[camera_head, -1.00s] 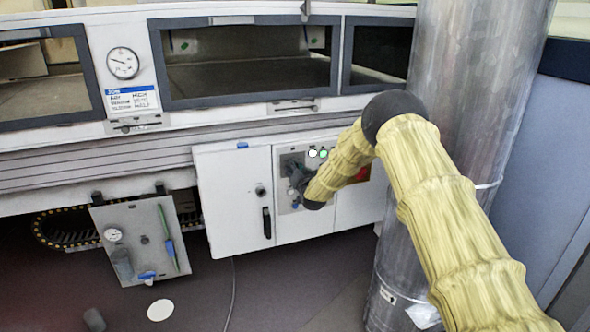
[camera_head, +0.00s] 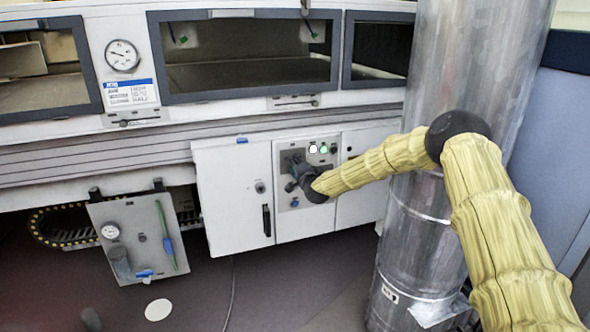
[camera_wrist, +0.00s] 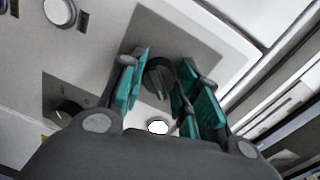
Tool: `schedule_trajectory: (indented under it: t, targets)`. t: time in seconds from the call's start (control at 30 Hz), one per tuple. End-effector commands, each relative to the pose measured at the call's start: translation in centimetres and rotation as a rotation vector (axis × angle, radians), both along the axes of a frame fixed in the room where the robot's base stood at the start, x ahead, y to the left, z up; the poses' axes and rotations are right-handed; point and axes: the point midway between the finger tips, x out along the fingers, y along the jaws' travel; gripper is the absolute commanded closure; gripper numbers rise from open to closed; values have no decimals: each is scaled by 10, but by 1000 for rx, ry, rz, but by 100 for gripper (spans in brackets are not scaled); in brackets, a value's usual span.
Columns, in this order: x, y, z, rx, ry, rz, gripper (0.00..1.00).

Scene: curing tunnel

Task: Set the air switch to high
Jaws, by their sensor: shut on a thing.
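The air switch (camera_wrist: 158,78) shows in the wrist view as a dark knob on a grey plate. My gripper (camera_wrist: 162,85) has its teal-padded fingers on either side of the knob and is shut on it. In the head view my gripper (camera_head: 292,172) is up against the grey plate of the control panel (camera_head: 288,204), on the white cabinet under the tunnel. The gripper hides the knob there, and I cannot read its setting in either view.
A second dark knob (camera_wrist: 66,112) is to the left in the wrist view. A thick metal duct (camera_head: 425,225) stands close behind my arm. A cabinet door with a black handle (camera_head: 267,220) is left of the panel.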

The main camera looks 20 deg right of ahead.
Motion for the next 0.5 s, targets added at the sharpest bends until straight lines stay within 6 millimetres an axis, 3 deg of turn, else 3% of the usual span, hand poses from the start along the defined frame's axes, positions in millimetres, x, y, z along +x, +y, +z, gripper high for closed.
schedule_trajectory:
  t: [0.5]
  targets:
    - [0, 0, -1, 116, 7, 0, 91]
